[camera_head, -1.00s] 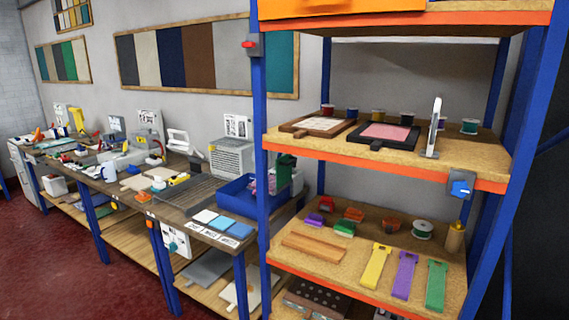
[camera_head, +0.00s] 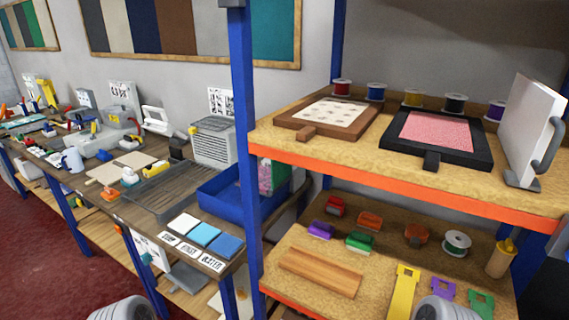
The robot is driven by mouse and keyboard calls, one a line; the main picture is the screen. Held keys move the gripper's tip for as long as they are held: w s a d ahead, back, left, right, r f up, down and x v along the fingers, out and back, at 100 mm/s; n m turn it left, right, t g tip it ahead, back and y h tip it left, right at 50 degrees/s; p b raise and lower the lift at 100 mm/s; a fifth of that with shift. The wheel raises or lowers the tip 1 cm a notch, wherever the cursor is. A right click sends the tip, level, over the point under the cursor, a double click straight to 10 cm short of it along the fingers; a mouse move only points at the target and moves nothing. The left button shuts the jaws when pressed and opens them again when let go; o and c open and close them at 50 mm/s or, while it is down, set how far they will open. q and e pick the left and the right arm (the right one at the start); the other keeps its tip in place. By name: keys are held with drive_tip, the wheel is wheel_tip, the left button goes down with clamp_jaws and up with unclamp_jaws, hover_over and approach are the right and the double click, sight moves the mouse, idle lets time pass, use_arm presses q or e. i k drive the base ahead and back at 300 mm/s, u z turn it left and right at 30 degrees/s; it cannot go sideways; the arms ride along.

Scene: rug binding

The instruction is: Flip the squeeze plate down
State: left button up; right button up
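The squeeze plate (camera_head: 531,133) is a white upright panel with a grey handle on its right side. It stands raised at the right end of the upper shelf, on a small grey foot. Beside it to the left lies a black frame (camera_head: 405,153) with a pink patterned inset. Further left lies a brown wooden frame (camera_head: 290,124) with a white patterned inset. Light rounded parts of my arms show at the bottom edge, at lower left and lower right. Neither gripper's fingers can be seen.
Thread spools (camera_head: 412,98) line the back of the upper shelf (camera_head: 345,155). A blue post (camera_head: 245,130) stands at its left front. The lower shelf holds a wooden bar (camera_head: 318,271), coloured clips and a yellow tool (camera_head: 403,291). A long workbench with a blue bin (camera_head: 222,205) stands left.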

sight(280, 172)
drive_tip(key=k, duration=1)
drive_tip(key=u, duration=0.6)
drive_tip(key=i, duration=1.7)
drive_tip(key=z, duration=1.8)
